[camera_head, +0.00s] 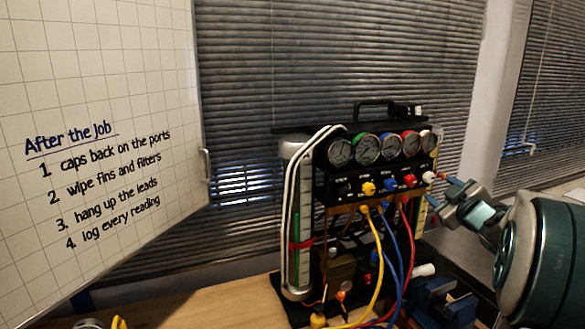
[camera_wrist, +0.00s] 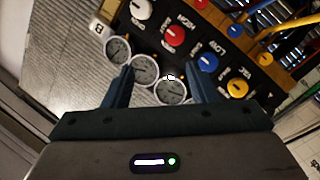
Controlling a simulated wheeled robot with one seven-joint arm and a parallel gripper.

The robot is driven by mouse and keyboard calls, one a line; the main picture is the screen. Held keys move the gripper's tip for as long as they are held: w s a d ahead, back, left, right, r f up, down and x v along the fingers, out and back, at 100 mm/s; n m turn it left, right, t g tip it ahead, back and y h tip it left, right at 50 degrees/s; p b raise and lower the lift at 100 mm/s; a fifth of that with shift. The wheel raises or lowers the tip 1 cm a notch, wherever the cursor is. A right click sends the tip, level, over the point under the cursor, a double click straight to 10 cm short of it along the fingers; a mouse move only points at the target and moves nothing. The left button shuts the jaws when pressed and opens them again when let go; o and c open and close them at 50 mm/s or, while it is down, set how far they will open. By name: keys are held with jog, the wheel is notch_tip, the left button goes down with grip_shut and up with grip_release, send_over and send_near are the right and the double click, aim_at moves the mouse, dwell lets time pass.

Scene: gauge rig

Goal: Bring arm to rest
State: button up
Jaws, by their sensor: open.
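My gripper (camera_head: 447,184) is at the right side of the gauge rig (camera_head: 318,183) in the head view, with its tips near the white knob (camera_head: 429,177). I cannot tell from this view whether they touch it. In the wrist view my gripper (camera_wrist: 161,76) has its two dark fingers spread apart. Nothing is held between them. Behind the fingers are round gauges (camera_wrist: 145,69), and beyond them white, red, blue and yellow knobs on the black panel. My arm comes in from the right edge of the head view.
Yellow, blue and red hoses (camera_head: 407,250) hang from the rig's front to the wooden table (camera_head: 190,305). A blue clamp-like block (camera_head: 440,302) sits low at the right, below my arm. A whiteboard (camera_head: 100,120) stands at the left. Window blinds are behind.

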jog(key=s+a+f+m+g, duration=0.3)
jog(key=s+a, duration=0.4)
jog(key=s, duration=0.4)
jog(key=s+a+f+m+g, duration=0.2)
jog(key=s+a+f+g, duration=0.4)
jog(key=s, duration=0.5)
jog(key=s+a+f+m+g+h, duration=0.1)
jog(key=s+a+f+m+g, duration=0.2)
jog(key=s+a, duration=0.7)
notch_tip(320, 180, down, 3)
jog(key=shift+s+a+r+m+g, duration=0.1)
jog(key=shift+s+a+m+g, duration=0.15)
jog(key=shift+s+g, duration=0.6)
jog(key=c, duration=0.3)
jog(key=shift+w, duration=0.1)
jog(key=shift+c, duration=0.2)
